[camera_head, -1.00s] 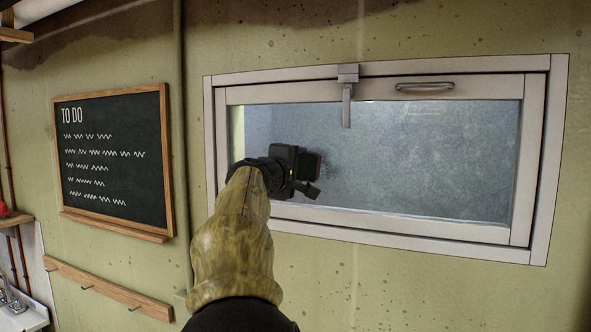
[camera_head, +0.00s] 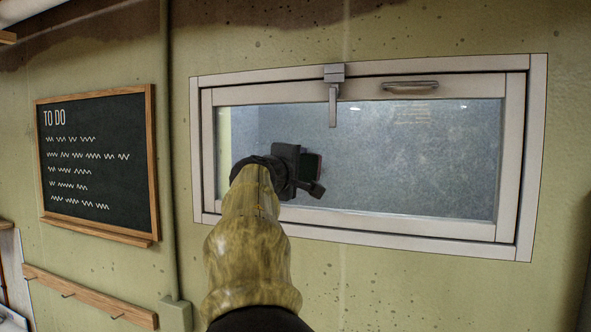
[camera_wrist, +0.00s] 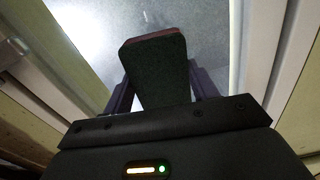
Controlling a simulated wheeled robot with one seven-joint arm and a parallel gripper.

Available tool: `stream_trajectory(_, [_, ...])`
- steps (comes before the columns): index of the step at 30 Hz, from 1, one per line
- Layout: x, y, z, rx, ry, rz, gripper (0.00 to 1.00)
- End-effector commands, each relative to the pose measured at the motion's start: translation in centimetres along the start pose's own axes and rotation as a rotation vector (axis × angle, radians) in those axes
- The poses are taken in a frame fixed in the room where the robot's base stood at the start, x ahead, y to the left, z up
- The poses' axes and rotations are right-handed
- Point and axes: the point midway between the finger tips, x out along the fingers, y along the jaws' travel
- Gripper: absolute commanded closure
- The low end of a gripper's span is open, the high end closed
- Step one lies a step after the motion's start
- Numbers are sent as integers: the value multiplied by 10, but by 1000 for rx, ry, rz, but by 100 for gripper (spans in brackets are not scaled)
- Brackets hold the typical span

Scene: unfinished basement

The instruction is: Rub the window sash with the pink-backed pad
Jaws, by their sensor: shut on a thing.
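The window sash (camera_head: 510,160) is a pale frame around a frosted glass pane (camera_head: 420,160). A latch (camera_head: 333,95) hangs at its top and a metal handle (camera_head: 410,87) sits on its top rail. My gripper (camera_head: 303,172) is in front of the left-middle part of the glass. It is shut on the pad (camera_head: 312,167), which shows a dark red edge. In the wrist view, the dark pad (camera_wrist: 163,70) with a reddish rim stands between the fingers, over the glass. I cannot tell whether it touches the glass.
A chalkboard (camera_head: 98,160) headed "TO DO" hangs on the wall to the left. Below it is a wooden hook rail (camera_head: 88,295). A vertical pipe (camera_head: 167,150) runs between the board and the window. The wall right of the window is clear.

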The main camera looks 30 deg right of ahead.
Motion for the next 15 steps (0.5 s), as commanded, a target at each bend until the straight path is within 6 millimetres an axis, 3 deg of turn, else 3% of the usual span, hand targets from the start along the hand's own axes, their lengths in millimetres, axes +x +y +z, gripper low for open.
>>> stream_trajectory(15, [2, 3, 34, 1, -4, 0, 60])
